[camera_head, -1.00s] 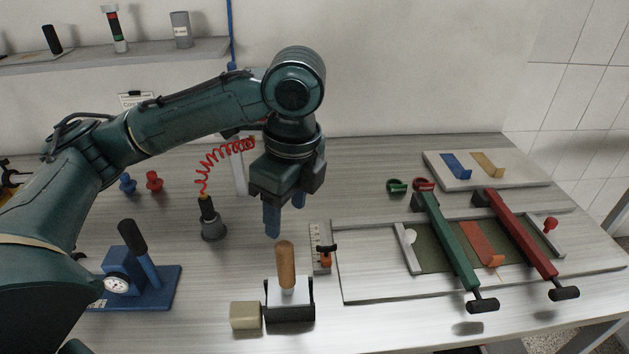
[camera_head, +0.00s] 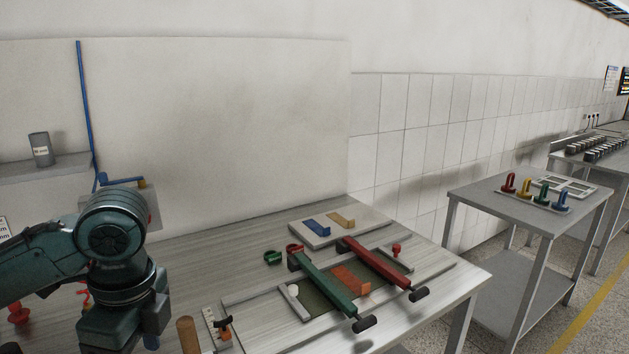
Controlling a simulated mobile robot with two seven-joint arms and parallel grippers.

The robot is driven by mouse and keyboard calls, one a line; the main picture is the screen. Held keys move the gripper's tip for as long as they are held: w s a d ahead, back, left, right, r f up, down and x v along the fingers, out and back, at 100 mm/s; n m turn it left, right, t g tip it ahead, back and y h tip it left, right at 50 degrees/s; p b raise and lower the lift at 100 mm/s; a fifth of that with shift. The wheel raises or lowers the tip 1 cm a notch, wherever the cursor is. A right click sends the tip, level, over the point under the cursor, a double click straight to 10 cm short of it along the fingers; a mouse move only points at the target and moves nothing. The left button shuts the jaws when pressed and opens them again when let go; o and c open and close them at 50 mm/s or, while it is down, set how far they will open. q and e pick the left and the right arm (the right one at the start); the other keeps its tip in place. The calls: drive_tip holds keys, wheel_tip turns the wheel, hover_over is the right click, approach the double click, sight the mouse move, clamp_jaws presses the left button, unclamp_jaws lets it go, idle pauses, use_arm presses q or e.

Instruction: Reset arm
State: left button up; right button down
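My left arm comes in from the lower left, and its wrist covers the left end of the workbench (camera_head: 290,231). The body of my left gripper (camera_head: 122,330) is at the bottom edge of the head view. Only part of a blue finger shows, and the fingertips are cut off or hidden. It is above the bench, left of a wooden handle (camera_head: 187,335). My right arm and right gripper are not in view.
A fixture board (camera_head: 240,300) with a green bar (camera_head: 325,284) and a red bar (camera_head: 377,264) lies on the bench. Behind it is a white plate (camera_head: 300,232) with blue and tan pieces. A side table (camera_head: 480,197) with coloured handles stands right, across a floor gap.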

use_arm(q)
drive_tip(key=w+d+f+n+t+h, duration=0.2)
drive_tip(key=d+f+n+h, duration=0.15)
drive_tip(key=d+f, duration=0.5)
drive_tip(key=w+d+f+n+t+h, duration=0.25)
drive_tip(key=d+f+h, duration=0.25)
drive_tip(key=d+f, duration=0.35)
drive_tip(key=s+a+f+n+t+y, duration=0.2)
drive_tip(key=s+a+f+n, duration=0.2)
drive_tip(key=f, duration=0.4)
drive_tip(key=s+a+f+n+t+y, duration=0.2)
drive_tip(key=s+a+f+n, duration=0.3)
drive_tip(key=s+f, duration=0.3)
drive_tip(key=shift+s+a+f+n+t, duration=0.3)
drive_tip(key=shift+s+a+t, duration=0.25)
drive_tip(key=shift+a+t, duration=0.15)
